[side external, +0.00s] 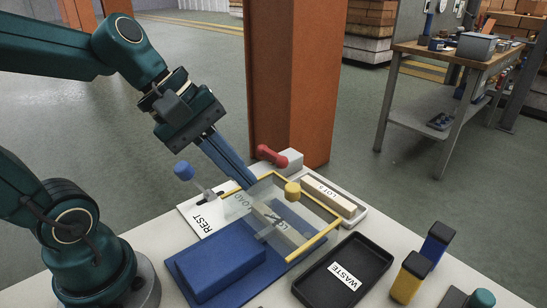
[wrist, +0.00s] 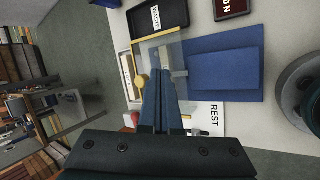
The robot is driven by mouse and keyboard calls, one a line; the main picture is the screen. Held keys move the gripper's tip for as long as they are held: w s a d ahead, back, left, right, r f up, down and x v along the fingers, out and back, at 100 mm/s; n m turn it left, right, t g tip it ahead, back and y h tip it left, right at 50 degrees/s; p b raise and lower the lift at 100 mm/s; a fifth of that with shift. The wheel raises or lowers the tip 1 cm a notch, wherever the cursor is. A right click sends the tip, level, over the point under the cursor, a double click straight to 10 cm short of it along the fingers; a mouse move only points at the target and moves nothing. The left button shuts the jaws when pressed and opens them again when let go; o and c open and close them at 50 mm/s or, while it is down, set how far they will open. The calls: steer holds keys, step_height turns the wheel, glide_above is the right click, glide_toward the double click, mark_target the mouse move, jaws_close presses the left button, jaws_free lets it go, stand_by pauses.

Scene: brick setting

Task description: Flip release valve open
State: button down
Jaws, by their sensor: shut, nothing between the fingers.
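A red lever handle (side external: 270,156) lies tilted against a small grey block (side external: 291,160) behind the fixture; which part is the release valve is not labelled. In the wrist view a bit of red (wrist: 134,118) shows left of the fingers. Contact cannot be told. The cover has a yellow knob (side external: 292,190).
A blue block (side external: 220,268) sits on a blue base in front. A black WASTE tray (side external: 350,275) lies right of it. A LOTO-like labelled tan block (side external: 328,196) sits in a white tray behind. Yellow (side external: 409,278) and blue (side external: 437,244) black-topped blocks stand at right. An orange column (side external: 295,80) rises behind.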

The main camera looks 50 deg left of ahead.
steer(key=w+a+f+n+t, duration=0.1)
steer(key=w+a+f+n, duration=0.1)
steer(key=a+n, duration=0.7)
steer(key=w+a+f+n+t+y, duration=0.1)
steer(key=w+a+f+n+t, duration=0.1)
steer(key=a+n, duration=0.7)
steer(key=shift+w+a+f, duration=0.25)
steer(key=shift+w+a, duration=0.05)
steer(key=shift+w, duration=0.5)
steer(key=shift+w, duration=0.1)
glide_toward(276, 164)
steer(key=f, duration=0.3)
steer(key=shift+d+f, duration=0.25)
steer(key=shift+f, duration=0.15)
steer(key=shift+w+d, duration=0.2)
steer(key=shift+w, duration=0.3)
steer(key=shift+w+d, duration=0.2)
steer(key=shift+w, duration=0.25)
steer(key=shift+w+d, duration=0.25)
steer(key=shift+w, duration=0.6)
